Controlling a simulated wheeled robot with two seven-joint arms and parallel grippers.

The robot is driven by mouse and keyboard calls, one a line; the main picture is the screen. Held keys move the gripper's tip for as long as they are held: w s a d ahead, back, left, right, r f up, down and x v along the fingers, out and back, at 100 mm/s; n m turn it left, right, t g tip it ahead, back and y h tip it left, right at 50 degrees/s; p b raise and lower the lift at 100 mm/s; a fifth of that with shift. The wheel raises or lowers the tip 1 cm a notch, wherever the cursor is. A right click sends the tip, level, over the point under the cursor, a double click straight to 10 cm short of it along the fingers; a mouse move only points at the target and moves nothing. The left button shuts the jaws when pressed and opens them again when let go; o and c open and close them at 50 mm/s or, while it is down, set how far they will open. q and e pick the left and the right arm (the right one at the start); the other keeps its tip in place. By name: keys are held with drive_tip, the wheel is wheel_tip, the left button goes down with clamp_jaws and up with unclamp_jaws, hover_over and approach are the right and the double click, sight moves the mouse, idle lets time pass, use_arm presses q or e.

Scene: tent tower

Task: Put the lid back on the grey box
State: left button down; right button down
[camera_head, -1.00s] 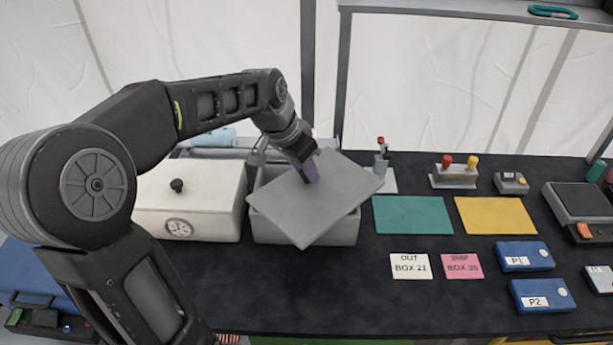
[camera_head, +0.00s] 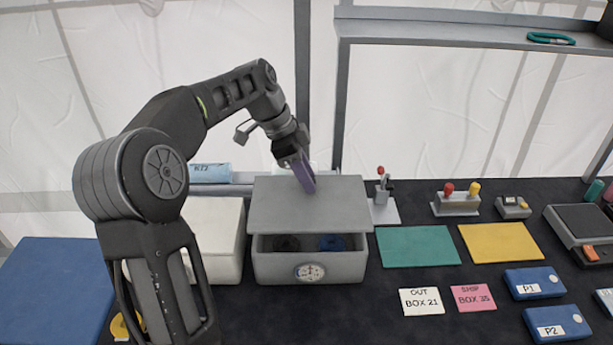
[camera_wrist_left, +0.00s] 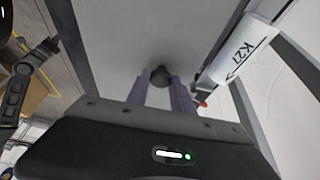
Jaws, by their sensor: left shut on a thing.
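The grey lid (camera_head: 316,212) is a flat panel held over the grey box (camera_head: 345,268). It lies nearly square to the box, with its front edge raised, leaving a gap at the front. Dark and blue things show inside through that gap. The box has a round dial on its front. My left gripper (camera_head: 305,180) is shut on the lid's knob, above the lid. In the left wrist view the dark knob (camera_wrist_left: 160,75) sits between the purple fingers on the lid's pale surface (camera_wrist_left: 140,35). Whether the lid's back edge touches the box is hidden. My right gripper is not in view.
A white box (camera_head: 215,235) stands just left of the grey box, partly behind my left arm. A small stand with a red-topped lever (camera_head: 382,190) is close on the right. Teal (camera_head: 417,246) and yellow (camera_head: 500,242) mats lie further right.

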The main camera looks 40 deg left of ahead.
sight(301, 190)
use_arm(q)
drive_tip(key=shift+f+b, duration=2.3)
drive_tip(key=shift+f, duration=0.6)
drive_tip(key=shift+f+b, duration=0.45)
drive_tip(key=shift+f, duration=0.1)
drive_tip(key=c, duration=1)
unclamp_jaws()
drive_tip(key=shift+c, duration=0.2)
drive_tip(key=v, duration=0.5)
drive_tip(key=shift+r+b, duration=0.15)
drive_tip(key=shift+b, duration=0.15)
drive_tip(key=shift+p+v, duration=0.8)
drive_tip(key=shift+v, duration=0.05)
drive_tip(key=shift+s+a+r+p, duration=0.1)
drive_tip(key=shift+s+r+p, duration=0.05)
drive_tip(key=shift+r+p, duration=0.3)
